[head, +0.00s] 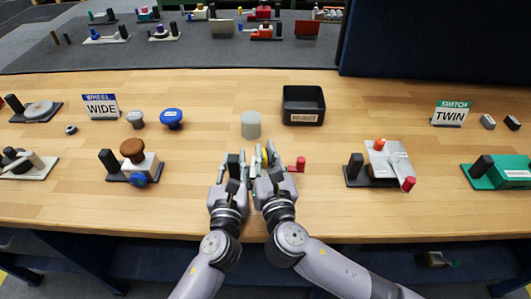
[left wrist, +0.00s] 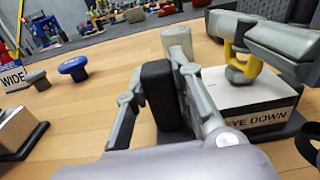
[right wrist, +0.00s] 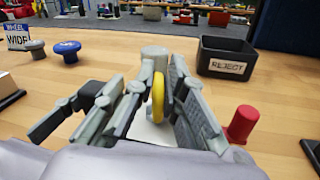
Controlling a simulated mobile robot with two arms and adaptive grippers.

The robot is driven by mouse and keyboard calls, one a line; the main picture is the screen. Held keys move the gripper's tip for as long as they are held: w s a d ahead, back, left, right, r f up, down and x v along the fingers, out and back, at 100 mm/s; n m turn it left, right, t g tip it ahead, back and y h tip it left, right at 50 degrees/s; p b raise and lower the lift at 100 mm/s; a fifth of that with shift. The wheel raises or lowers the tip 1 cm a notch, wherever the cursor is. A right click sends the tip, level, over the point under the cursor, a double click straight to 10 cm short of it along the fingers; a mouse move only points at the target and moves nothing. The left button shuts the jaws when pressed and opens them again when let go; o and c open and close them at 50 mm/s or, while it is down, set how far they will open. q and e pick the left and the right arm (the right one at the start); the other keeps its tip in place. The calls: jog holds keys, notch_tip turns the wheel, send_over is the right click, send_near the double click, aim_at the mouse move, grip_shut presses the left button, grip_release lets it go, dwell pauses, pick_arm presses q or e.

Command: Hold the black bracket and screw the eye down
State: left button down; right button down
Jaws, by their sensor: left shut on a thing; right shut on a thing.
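The black bracket (left wrist: 161,92) stands upright in the left wrist view, at the end of a pale block (left wrist: 250,98) labelled "EYE DOWN". My left gripper (head: 234,165) is shut on the bracket, one finger on each side. The yellow eye (right wrist: 158,97) stands upright over the block, and its ring also shows in the left wrist view (left wrist: 238,58). My right gripper (head: 266,162) is shut on the eye, with its fingers on both sides of the ring. In the head view the grippers hide most of the block and bracket.
A red knob (right wrist: 241,124) stands just right of my right gripper. A grey cylinder (head: 251,124) and a black "REJECT" bin (head: 303,119) stand behind. Other fixtures stand left (head: 133,165) and right (head: 386,170). The front table strip is mostly clear.

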jog(key=shift+s+a+r, duration=0.1)
jog(key=shift+a+r, duration=0.15)
jog(key=shift+a, duration=0.1)
jog(key=c, duration=1.9)
grip_release()
jog(key=shift+o, duration=1)
jog(key=shift+d+f, duration=0.1)
jog(key=v, duration=1.2)
jog(key=shift+a, duration=0.2)
